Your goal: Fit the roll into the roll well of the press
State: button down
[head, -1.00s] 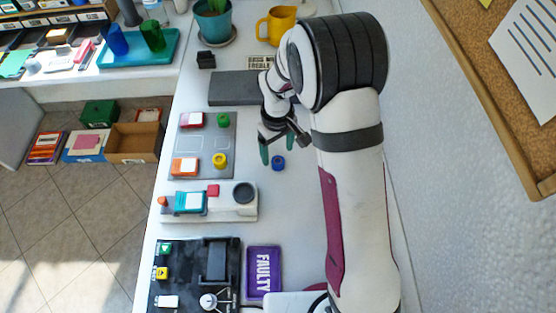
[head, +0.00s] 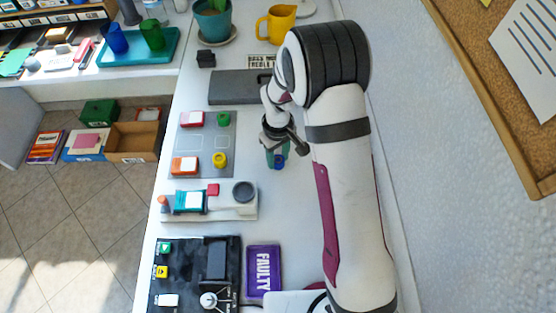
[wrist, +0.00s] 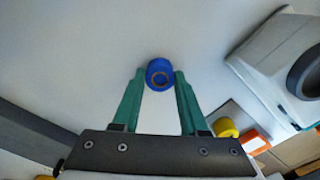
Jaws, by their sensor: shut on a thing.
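The blue roll (wrist: 159,73), a short ring with a dark centre hole, sits between the tips of my green fingers in the wrist view. My gripper (wrist: 160,82) is shut on it. In the head view the roll (head: 283,163) shows partly behind the fingers of my gripper (head: 276,160), over the white table right of the grey tray. The press (head: 225,211) is a white block nearer the camera, with a round dark roll well (head: 243,191) at its right end. The well (wrist: 308,72) also shows at the right edge of the wrist view.
A grey tray (head: 203,163) holds red, orange, green and yellow pieces left of my gripper. A teal block (head: 188,202) sits on the press's left part. A black device (head: 197,275) and a purple FAULTY tray (head: 264,270) lie nearer the camera.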

aim_at(282, 160)
jog(key=shift+r, duration=0.1)
jog(key=shift+r, duration=0.3)
jog(key=r, duration=0.2)
jog(key=d+r, duration=0.1)
jog(key=r, duration=0.1)
jog(key=shift+s, duration=0.15)
jog(key=s+d+r, duration=0.3)
jog(key=d+r, duration=0.3)
jog(key=d, duration=0.4)
notch_tip(282, 160, up, 17)
jog(key=s+a+m, duration=0.1)
jog(key=a+m, duration=0.2)
jog(key=m, duration=0.4)
jog(key=s+a+f+n, duration=0.6)
jog(key=s+f+n, duration=0.1)
jog(key=f, duration=0.2)
jog(key=a+f, duration=0.2)
jog(key=a, duration=0.1)
jog(key=a+f, duration=0.2)
jog(key=a, duration=0.1)
jog(key=a+f, duration=0.2)
jog(key=a, duration=0.2)
notch_tip(282, 160, down, 4)
jog(key=shift+a, duration=0.1)
jog(key=shift+w+f, duration=0.1)
